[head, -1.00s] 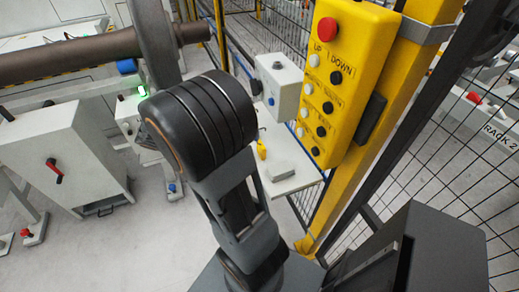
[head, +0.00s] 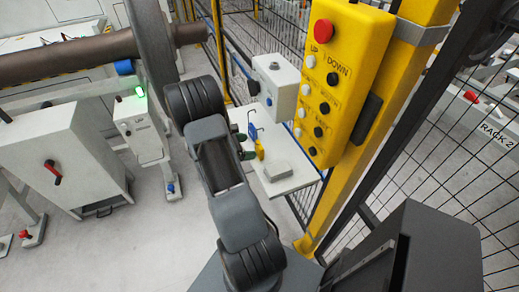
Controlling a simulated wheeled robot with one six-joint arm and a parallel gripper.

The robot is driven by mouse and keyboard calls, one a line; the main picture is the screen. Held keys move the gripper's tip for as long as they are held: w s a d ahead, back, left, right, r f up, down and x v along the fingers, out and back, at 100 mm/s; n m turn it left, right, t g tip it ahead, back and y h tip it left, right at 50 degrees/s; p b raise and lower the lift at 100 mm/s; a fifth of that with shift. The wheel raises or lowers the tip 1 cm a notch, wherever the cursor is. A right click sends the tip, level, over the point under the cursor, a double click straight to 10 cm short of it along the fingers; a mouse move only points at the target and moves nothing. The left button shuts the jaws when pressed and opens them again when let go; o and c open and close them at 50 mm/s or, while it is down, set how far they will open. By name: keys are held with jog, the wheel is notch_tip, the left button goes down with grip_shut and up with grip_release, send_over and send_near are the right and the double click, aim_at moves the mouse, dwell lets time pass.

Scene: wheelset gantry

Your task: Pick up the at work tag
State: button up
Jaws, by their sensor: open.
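A small shelf (head: 297,182) stands behind my arm. On it a small yellow piece (head: 260,150) and a small blue piece (head: 252,131) stand close together, with thin dark wire hooks above them. Which of these is the at work tag, I cannot tell at this size. My gripper (head: 244,146) shows partly past the right side of my arm, with two dark greenish fingertips apart, just left of these pieces. It is open, and no held thing shows. The rest of my gripper is hidden behind my arm.
A grey block (head: 279,171) lies on the shelf. A yellow button pendant (head: 340,80) and post stand to the right, beside mesh fencing. A grey box with a dark knob (head: 275,85) is above the shelf. A grey cabinet (head: 62,160) stands left.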

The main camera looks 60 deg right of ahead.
aim_at(259, 145)
jog(key=shift+p+x, duration=0.65)
jog(key=shift+x, duration=2.35)
jog(key=shift+w, duration=0.1)
jog(key=c, duration=1)
jog(key=shift+r, duration=0.1)
